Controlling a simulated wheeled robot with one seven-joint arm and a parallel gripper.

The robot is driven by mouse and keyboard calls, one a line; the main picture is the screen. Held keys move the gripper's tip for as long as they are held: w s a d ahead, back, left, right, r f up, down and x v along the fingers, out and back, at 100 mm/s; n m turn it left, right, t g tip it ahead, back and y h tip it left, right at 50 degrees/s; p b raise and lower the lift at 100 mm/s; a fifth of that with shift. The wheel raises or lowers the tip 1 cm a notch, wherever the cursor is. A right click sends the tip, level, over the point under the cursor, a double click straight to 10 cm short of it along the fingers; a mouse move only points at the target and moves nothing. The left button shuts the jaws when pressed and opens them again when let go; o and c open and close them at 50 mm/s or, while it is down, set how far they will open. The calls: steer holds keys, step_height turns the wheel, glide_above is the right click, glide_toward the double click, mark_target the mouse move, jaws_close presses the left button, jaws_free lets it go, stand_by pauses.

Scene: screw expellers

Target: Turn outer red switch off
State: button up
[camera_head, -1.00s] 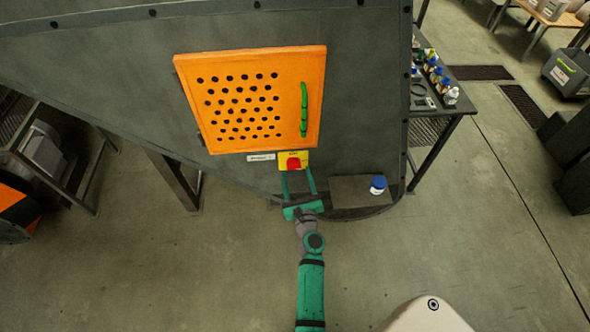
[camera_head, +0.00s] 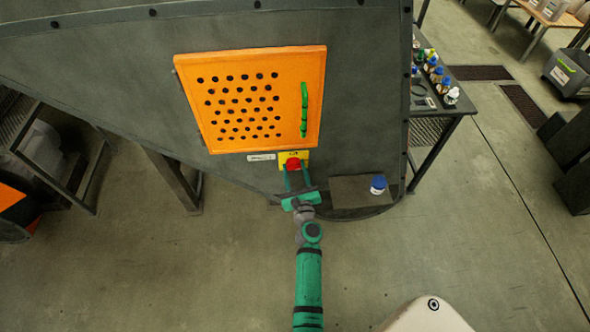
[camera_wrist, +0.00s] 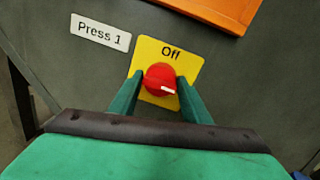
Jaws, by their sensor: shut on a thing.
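The red switch (camera_head: 293,164) sits on a yellow plate (camera_head: 304,155) on the dark machine wall, just below the orange door. In the wrist view the red knob (camera_wrist: 160,78) shows a white mark pointing right and slightly down. The yellow plate there (camera_wrist: 188,63) reads "Off" above the knob. My gripper (camera_head: 294,169) reaches up from below. In the wrist view the green fingers of my gripper (camera_wrist: 158,88) stand on the left and right of the knob, shut on it. The fingertips partly hide the knob's sides.
A label "Press 1" (camera_wrist: 101,32) is left of the plate. The perforated orange door (camera_head: 250,98) with a green handle (camera_head: 304,110) is above.

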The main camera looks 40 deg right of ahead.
steer(key=n, duration=0.4)
steer(key=shift+r, duration=0.1)
steer(key=n, duration=0.4)
steer(key=shift+n+g, duration=0.3)
steer(key=shift+n, duration=0.1)
steer(key=n, duration=0.4)
steer(key=shift+r+g, duration=0.1)
steer(key=shift+g, duration=0.2)
steer(key=shift+w+n+h, duration=0.1)
steer(key=shift+n+h, duration=0.4)
steer(key=shift+n, duration=1.5)
steer(key=shift+r, duration=0.1)
steer(key=o, duration=1)
steer(key=shift+a, duration=0.1)
